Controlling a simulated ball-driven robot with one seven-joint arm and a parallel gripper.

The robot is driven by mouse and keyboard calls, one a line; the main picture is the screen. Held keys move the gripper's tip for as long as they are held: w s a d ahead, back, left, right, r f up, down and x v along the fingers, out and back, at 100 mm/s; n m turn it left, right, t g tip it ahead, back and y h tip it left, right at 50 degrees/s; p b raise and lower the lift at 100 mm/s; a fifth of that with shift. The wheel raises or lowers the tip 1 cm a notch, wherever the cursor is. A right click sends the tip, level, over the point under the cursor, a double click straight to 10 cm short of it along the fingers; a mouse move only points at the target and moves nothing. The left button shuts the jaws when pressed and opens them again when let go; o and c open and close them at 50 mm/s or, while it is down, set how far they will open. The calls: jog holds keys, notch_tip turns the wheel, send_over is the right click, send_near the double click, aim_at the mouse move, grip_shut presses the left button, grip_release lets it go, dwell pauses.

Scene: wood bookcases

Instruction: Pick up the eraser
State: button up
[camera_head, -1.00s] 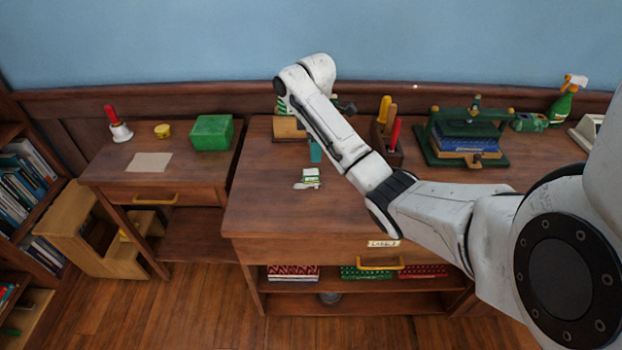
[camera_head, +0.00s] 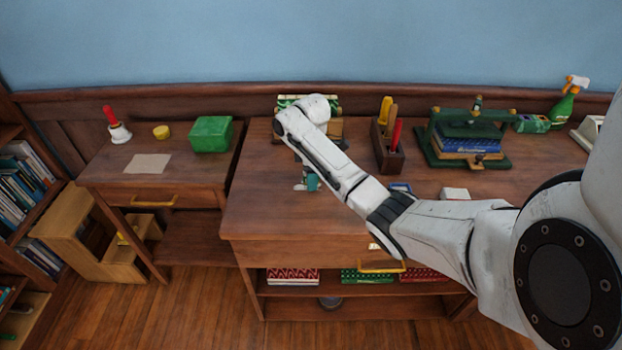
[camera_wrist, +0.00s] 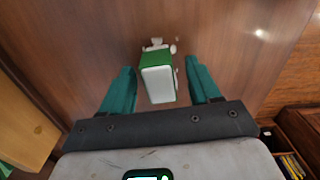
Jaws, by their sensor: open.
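The eraser (camera_wrist: 158,83), a white block with a green sleeve, lies on the wooden desk top in the wrist view. Small white bits (camera_wrist: 158,45) lie at its far end. My gripper (camera_wrist: 159,65) is open, with one teal finger on each side of the eraser and a visible gap on both sides. I cannot tell how high the fingertips are above the desk. In the head view my gripper (camera_head: 312,182) is low over the desk and hides most of the eraser; only a pale bit shows at its left.
A wooden holder (camera_head: 388,158) with coloured handles stands behind the arm. A green press (camera_head: 465,140) with books stands at right. A white block (camera_head: 455,193) and a small blue item (camera_head: 400,188) lie near my arm. The desk's left front (camera_head: 265,215) is clear.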

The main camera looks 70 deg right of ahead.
jog(key=c, duration=1.1)
jog(key=shift+o, duration=0.2)
jog(key=shift+r, duration=0.15)
